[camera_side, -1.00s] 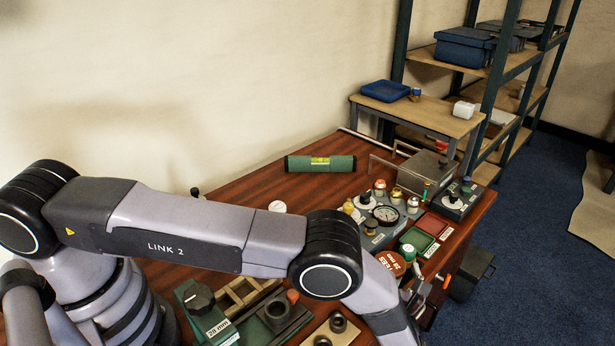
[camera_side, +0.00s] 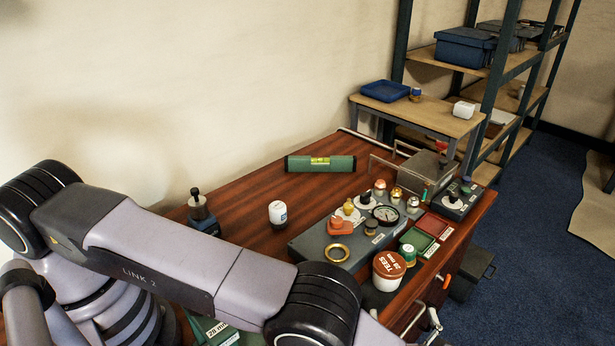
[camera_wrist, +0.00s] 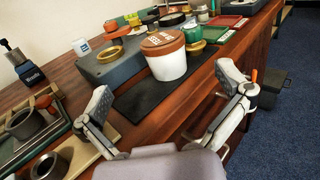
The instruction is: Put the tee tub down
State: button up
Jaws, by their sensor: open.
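The tee tub is a white tub with a red-brown lid lettered "TEES 28 mm" (camera_side: 388,272). It stands upright near the bench's front edge, beside the grey block. In the wrist view the tub (camera_wrist: 167,62) stands on a dark mat (camera_wrist: 135,100). My gripper (camera_wrist: 164,82) is open, its two pale fingers spread wide on the near side of the tub, left and right of it, with nothing between them. The tub looks apart from both fingers. In the side view my gripper is mostly hidden or out of frame.
A grey block (camera_side: 310,243) beside the tub carries a gauge (camera_side: 385,214), an orange part and several fittings. A brass ring (camera_side: 337,253) lies on it. Red and green trays (camera_side: 432,225) are behind the tub. A white cup (camera_side: 277,213) and green level (camera_side: 320,163) stand farther back.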

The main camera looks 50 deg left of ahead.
jog(key=w+a+r+n+g, duration=0.2)
jog(key=a+r+n+g, duration=0.15)
jog(key=r, duration=0.35)
jog(key=w+a+r+n+g, duration=0.3)
jog(key=a+r, duration=0.1)
jog(key=r, duration=0.3)
jog(key=s+a+r+n+g+h, duration=0.2)
jog(key=a+r+n, duration=0.2)
jog(key=a+r, duration=0.3)
jog(key=s+a+r+n+g+h, duration=0.2)
jog(key=a+r+n+g, duration=0.1)
jog(key=a+r, duration=0.45)
jog(key=s+a+r+n+h, duration=0.5)
jog(key=s+a+r+n, duration=0.15)
jog(key=s, duration=0.35)
jog(key=s+a+n+t+h, duration=0.1)
jog(key=s+n+t+h, duration=0.1)
jog(key=s, duration=0.5)
jog(key=s+a+r+n+t+h, duration=0.1)
jog(key=s+a+n+t, duration=0.1)
jog(key=s+n, duration=0.3)
jog(key=s, duration=0.2)
jog(key=shift+s+a+r+h, duration=0.2)
jog(key=shift+s+a+h, duration=0.05)
jog(key=shift+s+h, duration=0.15)
